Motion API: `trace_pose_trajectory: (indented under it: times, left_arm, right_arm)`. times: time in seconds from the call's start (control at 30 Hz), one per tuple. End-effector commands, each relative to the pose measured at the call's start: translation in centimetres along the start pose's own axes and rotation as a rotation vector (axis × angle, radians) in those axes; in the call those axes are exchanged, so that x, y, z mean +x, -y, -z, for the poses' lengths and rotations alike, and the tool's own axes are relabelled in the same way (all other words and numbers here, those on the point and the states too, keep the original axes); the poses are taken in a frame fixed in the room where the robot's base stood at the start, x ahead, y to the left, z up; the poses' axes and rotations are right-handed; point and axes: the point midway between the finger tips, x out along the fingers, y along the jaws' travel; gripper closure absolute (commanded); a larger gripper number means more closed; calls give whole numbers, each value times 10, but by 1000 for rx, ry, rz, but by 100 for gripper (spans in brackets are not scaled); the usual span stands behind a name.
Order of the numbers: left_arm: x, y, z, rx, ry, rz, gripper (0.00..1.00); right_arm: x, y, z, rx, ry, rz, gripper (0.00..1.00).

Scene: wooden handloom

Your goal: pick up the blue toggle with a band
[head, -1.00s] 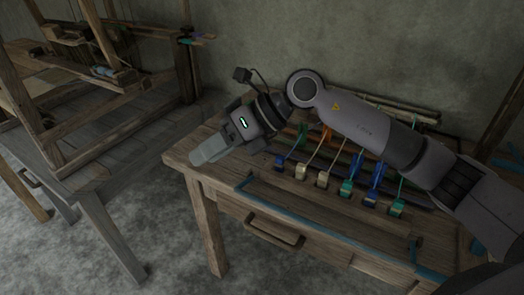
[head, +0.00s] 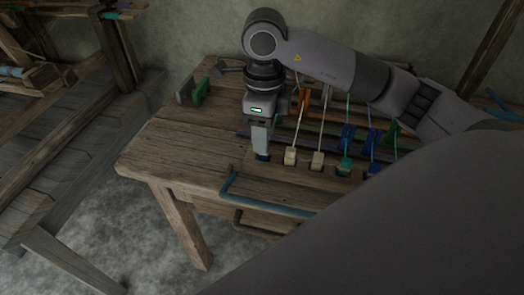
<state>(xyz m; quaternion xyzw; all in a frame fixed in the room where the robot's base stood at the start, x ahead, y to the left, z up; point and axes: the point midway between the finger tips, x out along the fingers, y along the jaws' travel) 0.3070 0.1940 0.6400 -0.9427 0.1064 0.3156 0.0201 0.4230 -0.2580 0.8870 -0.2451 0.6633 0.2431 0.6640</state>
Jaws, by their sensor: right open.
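My right gripper (head: 261,150) points down at the left end of a row of toggles on the wooden table. Its jaws are open and come down at a blue toggle (head: 262,158), which they mostly hide. I cannot tell whether they touch it, nor see a band on it. To its right stand two cream toggles (head: 290,157) (head: 317,161), a teal one (head: 345,167) and another blue one (head: 374,168), each with a cord going up behind. My left gripper is not in view.
The wooden table (head: 165,140) is bare to the left of the row. A green and grey object (head: 200,91) stands at its back left. A blue bar (head: 265,206) runs along the front edge. A wooden loom frame (head: 70,130) stands at the left.

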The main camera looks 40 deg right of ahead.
Motion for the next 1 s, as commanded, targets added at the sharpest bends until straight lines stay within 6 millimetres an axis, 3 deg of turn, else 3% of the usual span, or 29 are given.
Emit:
trace_pose_trajectory:
  times: [0.2, 0.5, 0.53, 0.67, 1.0]
  left_arm:
    - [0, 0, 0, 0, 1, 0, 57]
    - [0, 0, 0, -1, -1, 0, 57]
    - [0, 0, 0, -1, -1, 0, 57]
    - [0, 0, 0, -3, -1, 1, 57]
    - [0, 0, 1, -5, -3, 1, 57]
  right_arm:
    - [33, 0, -2, -1, -3, -4, 55]
    - [39, 1, -3, -2, 0, -2, 55]
    - [39, 1, -3, -2, 0, -2, 59]
    - [39, 1, -3, -2, 0, -2, 100]
    - [38, 1, -3, -2, 1, -2, 100]
